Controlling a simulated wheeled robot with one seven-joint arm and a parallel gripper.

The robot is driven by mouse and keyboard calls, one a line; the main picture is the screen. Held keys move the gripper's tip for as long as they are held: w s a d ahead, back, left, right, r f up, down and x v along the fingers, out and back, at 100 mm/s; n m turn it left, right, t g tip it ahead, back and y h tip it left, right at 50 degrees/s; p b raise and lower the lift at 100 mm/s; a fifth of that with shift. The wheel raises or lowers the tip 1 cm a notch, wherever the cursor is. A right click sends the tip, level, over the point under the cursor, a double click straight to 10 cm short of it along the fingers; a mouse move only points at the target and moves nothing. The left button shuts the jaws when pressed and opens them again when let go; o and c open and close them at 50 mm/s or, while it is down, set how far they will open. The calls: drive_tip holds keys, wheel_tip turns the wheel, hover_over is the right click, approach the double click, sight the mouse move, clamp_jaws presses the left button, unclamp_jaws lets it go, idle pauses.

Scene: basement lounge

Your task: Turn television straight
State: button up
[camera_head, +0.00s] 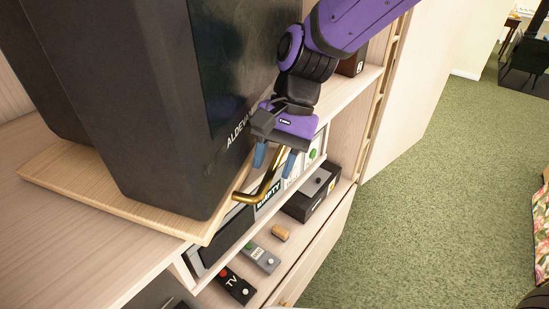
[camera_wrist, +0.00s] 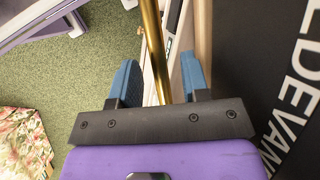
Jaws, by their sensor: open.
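The television (camera_head: 150,110) is a large dark box with a screen and the lettering "ALDEVAN", standing on a light wooden board (camera_head: 110,196) at the left in the head view. The board sits at an angle on the cabinet top. A brass handle (camera_head: 262,191) sticks out from the board's near right corner and bends upward. My gripper (camera_head: 274,163) points down at the handle's raised end with its blue fingers apart. In the wrist view, the brass rod (camera_wrist: 153,45) runs between the open fingers (camera_wrist: 158,85); I cannot tell whether either touches it.
The television's face is close beside my gripper. Green carpet (camera_head: 430,190) is clear at the right. Floral fabric (camera_head: 540,225) shows at the right edge.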

sight(223, 184)
clamp_jaws()
drive_tip(key=s+a+m, duration=0.2)
drive_tip(key=s+a, duration=0.1)
drive_tip(key=s+a+m+t+y, duration=0.1)
drive_tip(key=s+a+m, duration=0.1)
drive_tip(key=s+a, duration=0.1)
drive_tip(key=shift+s+a, duration=0.2)
drive_tip(key=shift+a, duration=0.5)
unclamp_jaws()
drive_tip(key=shift+r, duration=0.1)
drive_tip(key=v, duration=1)
drive_tip(key=shift+d+r, duration=0.2)
drive_tip(key=shift+r, duration=0.1)
